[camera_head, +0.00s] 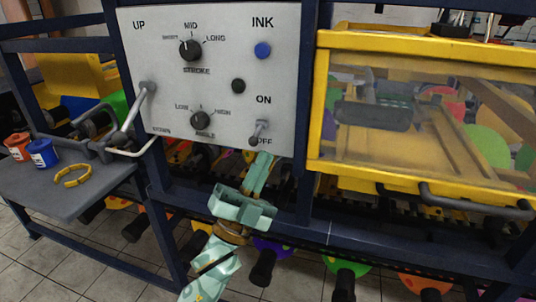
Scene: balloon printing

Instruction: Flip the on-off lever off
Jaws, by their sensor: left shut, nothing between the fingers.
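The on-off lever (258,133) is a small grey lever on the right side of the white control panel (217,75), between the ON label above and the OFF label below. Its knob end tilts down and slightly left, next to the OFF label. My left gripper (262,160), pale green, is shut and empty. Its fingertips point up, just below the lever, near the panel's lower edge. I cannot tell whether they touch the lever. My right gripper is not in view.
The panel also has dark stroke (191,50) and angle (200,119) knobs, a blue ink button (263,50) and a large side lever (134,112). A yellow-framed window (420,115) stands right. A grey shelf (70,190) holds two cups and a yellow ring.

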